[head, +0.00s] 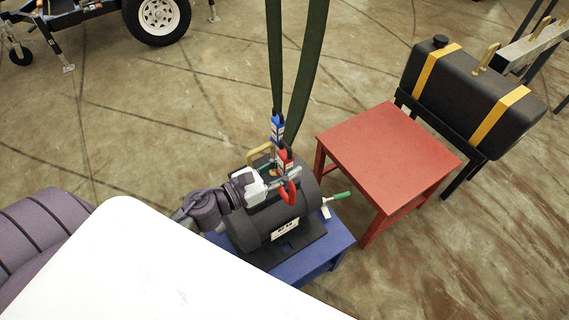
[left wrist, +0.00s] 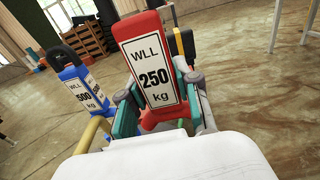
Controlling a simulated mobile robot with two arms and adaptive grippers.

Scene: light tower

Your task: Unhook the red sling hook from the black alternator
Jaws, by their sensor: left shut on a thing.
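The red sling hook (head: 285,159) hangs at the end of a dark green sling (head: 300,90), over the black alternator (head: 262,222). Its red curved lower part (head: 290,193) shows against the alternator's top; I cannot tell whether it is still caught on it. My left gripper (head: 279,174) is shut on the red hook's block. My right gripper is not in view.
A blue hook (head: 277,127), marked 500 kg, hangs beside the red one, near the alternator's brass handle (head: 260,153). The alternator sits on a blue table (head: 325,262); a green-handled part (head: 340,196) sticks out right. A red table (head: 385,150) is empty; a black tank (head: 475,95) stands behind it.

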